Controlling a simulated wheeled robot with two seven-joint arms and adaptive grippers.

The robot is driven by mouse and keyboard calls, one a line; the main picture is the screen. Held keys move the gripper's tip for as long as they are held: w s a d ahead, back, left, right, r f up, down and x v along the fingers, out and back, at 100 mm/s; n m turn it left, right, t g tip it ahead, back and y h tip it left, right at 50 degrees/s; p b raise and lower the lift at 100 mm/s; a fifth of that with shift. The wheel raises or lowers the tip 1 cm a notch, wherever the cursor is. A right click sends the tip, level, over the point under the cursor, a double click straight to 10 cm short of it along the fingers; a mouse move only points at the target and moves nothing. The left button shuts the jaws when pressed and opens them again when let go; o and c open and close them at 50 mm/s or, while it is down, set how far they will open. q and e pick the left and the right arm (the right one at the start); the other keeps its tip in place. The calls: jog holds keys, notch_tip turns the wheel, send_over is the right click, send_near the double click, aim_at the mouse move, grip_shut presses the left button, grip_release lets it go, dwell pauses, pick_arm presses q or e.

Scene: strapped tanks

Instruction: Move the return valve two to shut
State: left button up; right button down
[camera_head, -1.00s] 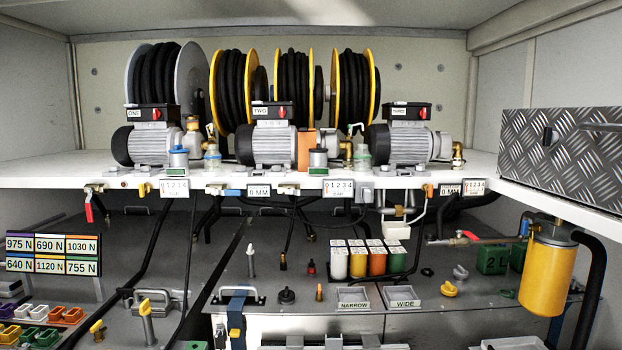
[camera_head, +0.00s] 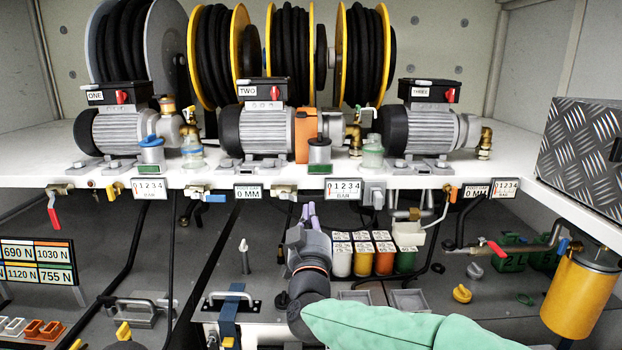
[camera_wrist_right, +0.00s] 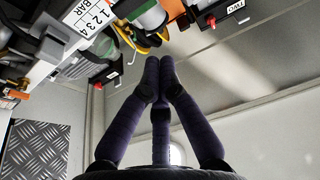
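Several small valves hang along the shelf's front edge in the head view. They include one with a red lever hanging down (camera_head: 52,210), one with a blue lever lying sideways (camera_head: 208,197), a pale-handled one (camera_head: 284,191) below pump two and one with an orange handle (camera_head: 450,192). I cannot tell which is return valve two. My right gripper (camera_head: 308,213) is just below the shelf edge, near the pale-handled valve and apart from it. In the right wrist view its dark purple fingertips (camera_wrist_right: 160,72) meet with nothing visible between them. My left gripper is out of view.
Pump two (camera_head: 265,130) stands on the white shelf (camera_head: 400,182) between pumps one and three. A BAR sign (camera_head: 343,190) hangs right of my gripper. Bottles with coloured contents (camera_head: 362,258) stand below. A yellow tank (camera_head: 578,295) and tread-plate box (camera_head: 585,150) are right.

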jog(key=r, duration=0.2)
notch_tip(320, 180, up, 3)
jog(key=p, duration=0.3)
send_over(311, 197)
jog(key=s, duration=0.2)
jog(key=shift+w+a+f, duration=0.1)
jog(key=shift+f, duration=2.05)
jog(key=shift+b, duration=0.3)
jog(key=shift+f+m+h+b, duration=0.2)
jog(key=shift+m+h+b, duration=0.2)
jog(key=shift+m, duration=0.2)
jog(key=shift+f+m+b, duration=0.2)
jog(key=shift+m+b, duration=0.1)
jog(key=shift+b, duration=0.05)
